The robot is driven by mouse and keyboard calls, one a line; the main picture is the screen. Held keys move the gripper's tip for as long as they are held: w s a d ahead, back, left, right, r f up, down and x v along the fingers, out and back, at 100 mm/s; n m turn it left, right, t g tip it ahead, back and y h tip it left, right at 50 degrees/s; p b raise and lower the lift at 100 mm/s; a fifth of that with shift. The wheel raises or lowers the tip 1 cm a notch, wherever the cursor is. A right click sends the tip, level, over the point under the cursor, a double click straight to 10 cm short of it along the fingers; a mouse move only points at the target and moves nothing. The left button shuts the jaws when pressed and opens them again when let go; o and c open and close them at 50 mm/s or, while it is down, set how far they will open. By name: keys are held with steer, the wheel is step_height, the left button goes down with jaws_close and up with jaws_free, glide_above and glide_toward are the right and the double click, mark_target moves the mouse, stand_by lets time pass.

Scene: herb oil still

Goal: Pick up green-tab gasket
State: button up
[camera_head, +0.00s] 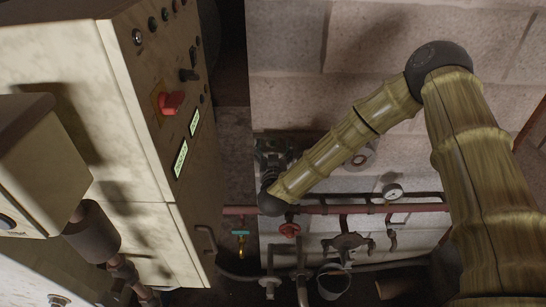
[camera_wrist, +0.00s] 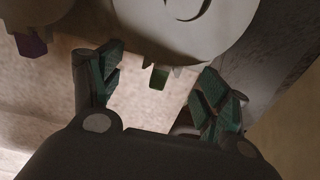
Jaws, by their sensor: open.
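The top of this gasket is cut off by the frame. My gripper (camera_wrist: 160,88) is open, with one teal-padded finger to the left of the tab and one to the right. The tab appears between the fingers, with gaps on both sides; its depth relative to them is unclear.
In the head view, a cabinet with a red knob (camera_head: 172,102) stands left. A red pipe (camera_head: 335,209) with valves and a gauge (camera_head: 393,192) runs along the block wall.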

steer(key=shift+s, duration=0.1)
steer(key=c, duration=1.3)
steer(key=shift+f, duration=0.1)
steer(key=shift+s+b, duration=0.1)
steer(key=shift+b, duration=0.65)
